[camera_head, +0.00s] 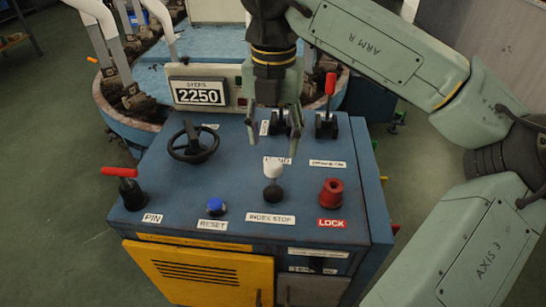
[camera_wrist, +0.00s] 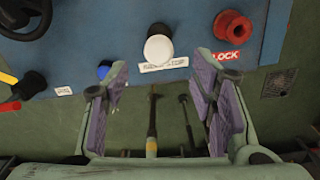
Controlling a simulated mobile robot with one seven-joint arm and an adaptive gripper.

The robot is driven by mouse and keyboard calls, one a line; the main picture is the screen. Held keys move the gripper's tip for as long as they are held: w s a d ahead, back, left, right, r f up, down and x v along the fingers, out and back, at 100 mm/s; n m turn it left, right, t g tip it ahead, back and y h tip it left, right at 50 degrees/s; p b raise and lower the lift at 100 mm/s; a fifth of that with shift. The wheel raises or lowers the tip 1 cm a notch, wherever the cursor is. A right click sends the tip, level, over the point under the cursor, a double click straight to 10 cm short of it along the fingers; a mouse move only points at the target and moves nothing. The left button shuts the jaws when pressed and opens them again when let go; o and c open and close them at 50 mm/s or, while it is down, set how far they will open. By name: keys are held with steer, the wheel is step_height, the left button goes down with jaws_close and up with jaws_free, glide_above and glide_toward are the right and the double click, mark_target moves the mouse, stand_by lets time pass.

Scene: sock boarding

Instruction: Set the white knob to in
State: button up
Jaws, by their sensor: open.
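The white knob (camera_head: 273,168) stands upright on a black base on the blue console, behind the label INDEX STOP (camera_head: 271,219). In the wrist view the white knob (camera_wrist: 158,48) shows from above, its black base partly behind it. My gripper (camera_head: 273,147) points down with its fingers spread, just above the knob in the head view. In the wrist view my gripper (camera_wrist: 163,74) is open and empty, and the knob lies beyond the fingertips, between their lines. I see no contact. I cannot tell the exact height gap.
A red LOCK knob (camera_head: 332,193) stands right of the white knob, and a blue RESET button (camera_head: 216,206) left of it. A red-handled PIN lever (camera_head: 130,187), a black handwheel (camera_head: 193,143) and a red-topped lever (camera_head: 329,100) also rise from the console.

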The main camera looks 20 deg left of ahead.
mark_target(273, 163)
step_height(273, 163, down, 7)
steer(key=shift+r+p, duration=0.1)
steer(key=shift+p, duration=0.3)
steer(key=shift+c, duration=0.5)
jaws_close()
